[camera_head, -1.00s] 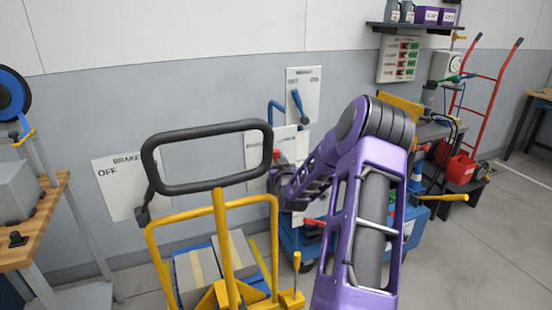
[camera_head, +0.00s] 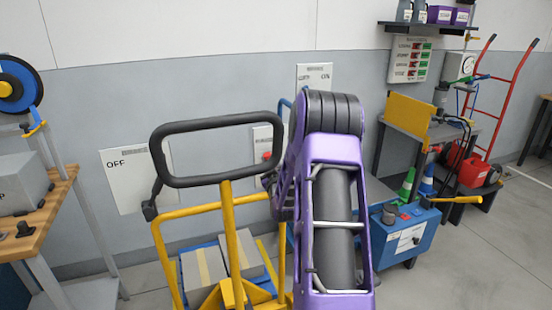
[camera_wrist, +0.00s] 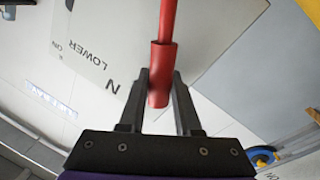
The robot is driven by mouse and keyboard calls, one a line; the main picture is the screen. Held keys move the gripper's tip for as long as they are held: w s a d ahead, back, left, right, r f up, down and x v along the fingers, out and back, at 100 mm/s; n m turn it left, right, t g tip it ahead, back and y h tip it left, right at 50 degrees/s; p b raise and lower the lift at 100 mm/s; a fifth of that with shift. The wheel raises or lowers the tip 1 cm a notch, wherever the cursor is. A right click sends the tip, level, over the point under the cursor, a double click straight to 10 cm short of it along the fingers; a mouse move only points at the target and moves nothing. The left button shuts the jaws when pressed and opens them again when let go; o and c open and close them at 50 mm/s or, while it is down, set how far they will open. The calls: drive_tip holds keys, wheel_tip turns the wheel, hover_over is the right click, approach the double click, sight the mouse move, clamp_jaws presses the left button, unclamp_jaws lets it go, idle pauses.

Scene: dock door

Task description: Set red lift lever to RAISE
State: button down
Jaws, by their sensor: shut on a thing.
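The red lift lever (camera_wrist: 167,25) runs down from the top of the wrist view, ending in a thicker red grip. My gripper (camera_wrist: 160,76) is shut on that grip, one dark finger on each side. Behind it is a pale plate (camera_wrist: 110,35) reading LOWER and N, with the letters turned over in the picture. The RAISE mark cannot be made out. In the head view my purple arm hides my gripper and the lever.
A yellow hand truck with a black loop handle (camera_head: 213,120) stands close in front, left of my arm. An OFF plate (camera_head: 125,190) is on the wall behind it. A blue cart (camera_head: 412,235) stands right of my arm. Open floor lies at right.

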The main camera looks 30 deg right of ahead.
drive_tip(key=shift+w+a+f+n, duration=0.15)
drive_tip(key=shift+a+f+n, duration=0.25)
drive_tip(key=shift+a+n, duration=0.25)
drive_tip(key=c, duration=0.6)
unclamp_jaws()
drive_tip(key=v, duration=1.7)
drive_tip(key=shift+s+f, duration=0.2)
drive_tip(key=shift+f, duration=0.15)
